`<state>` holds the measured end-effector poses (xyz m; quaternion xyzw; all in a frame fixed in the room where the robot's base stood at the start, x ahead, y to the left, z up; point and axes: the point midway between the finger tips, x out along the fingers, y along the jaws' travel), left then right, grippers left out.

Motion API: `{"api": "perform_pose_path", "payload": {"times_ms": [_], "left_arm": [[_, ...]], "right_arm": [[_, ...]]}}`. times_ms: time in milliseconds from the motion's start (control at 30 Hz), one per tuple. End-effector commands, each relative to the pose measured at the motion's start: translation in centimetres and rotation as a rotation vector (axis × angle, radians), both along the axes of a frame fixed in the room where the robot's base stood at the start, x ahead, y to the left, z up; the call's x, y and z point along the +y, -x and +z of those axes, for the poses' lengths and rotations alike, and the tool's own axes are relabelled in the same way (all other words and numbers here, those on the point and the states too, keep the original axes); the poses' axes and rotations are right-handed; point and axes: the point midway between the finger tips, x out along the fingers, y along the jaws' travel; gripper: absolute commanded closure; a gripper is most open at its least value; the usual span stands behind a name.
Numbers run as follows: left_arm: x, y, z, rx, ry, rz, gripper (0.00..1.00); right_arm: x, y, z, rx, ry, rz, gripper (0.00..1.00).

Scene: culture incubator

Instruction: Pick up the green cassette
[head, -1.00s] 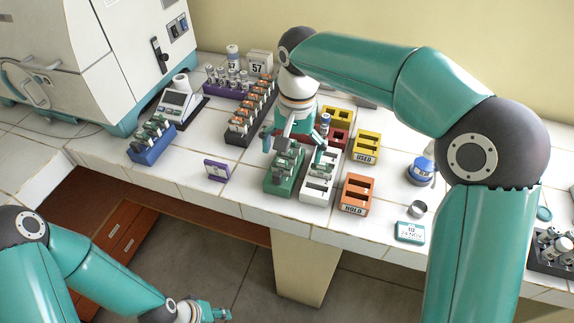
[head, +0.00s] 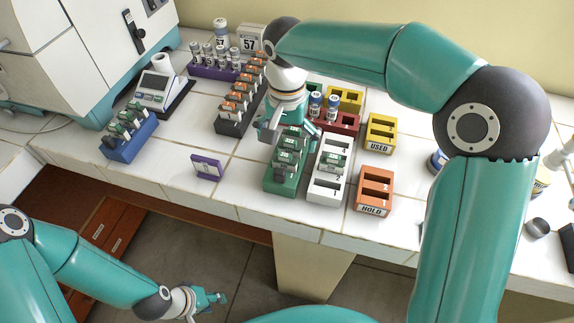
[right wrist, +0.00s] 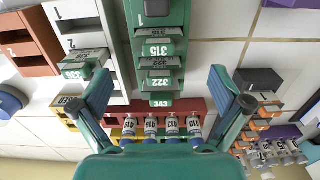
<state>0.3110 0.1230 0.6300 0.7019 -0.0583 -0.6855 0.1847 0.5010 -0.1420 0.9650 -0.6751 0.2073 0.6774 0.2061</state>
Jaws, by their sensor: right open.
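Several green-labelled cassettes (head: 288,158) stand in the green rack (head: 285,187) at the middle of the bench. In the right wrist view a green cassette marked 315 (right wrist: 158,49) and others marked 322 (right wrist: 160,84) sit in that rack. Another green-labelled cassette (head: 333,160) is in the white rack (head: 325,190), also seen in the right wrist view (right wrist: 78,70). My right gripper (head: 285,130) is open and empty at the back end of the green rack; its fingers (right wrist: 162,78) flank the rack's column in the wrist view. My left gripper (head: 212,299) is low, off the bench; its jaws are unclear.
A blue rack (head: 130,145) with green-labelled cassettes stands left. A dark rack of orange-labelled cassettes (head: 232,127), a red rack (head: 345,127) with vials, a yellow USED rack (head: 381,134) and an orange HOLD rack (head: 374,190) surround the area. A purple-framed card (head: 207,166) stands near the front edge.

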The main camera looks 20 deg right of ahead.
Motion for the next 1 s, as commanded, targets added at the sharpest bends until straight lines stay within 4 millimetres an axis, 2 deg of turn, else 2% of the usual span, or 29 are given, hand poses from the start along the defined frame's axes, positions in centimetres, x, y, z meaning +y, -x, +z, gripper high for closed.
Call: {"api": "perform_pose_path", "payload": {"times_ms": [100,367,700,1000], "left_arm": [[0.0,0.0,-0.1,0.0,0.0,0.0,0.61],[0.0,0.0,-0.1,0.0,0.0,0.0,0.61],[0.0,0.0,0.4,0.0,0.0,0.0,0.61],[0.0,0.0,0.4,0.0,0.0,0.0,0.61]], "right_arm": [[-0.1,0.0,-1.9,0.001,0.0,-0.002,0.0],[-0.1,0.0,-3.5,0.0,0.0,-0.002,0.0],[-0.1,0.0,-7.8,0.001,0.0,-0.002,0.0],[-0.1,-0.1,-8.2,-0.001,0.0,-0.002,0.02]]}}
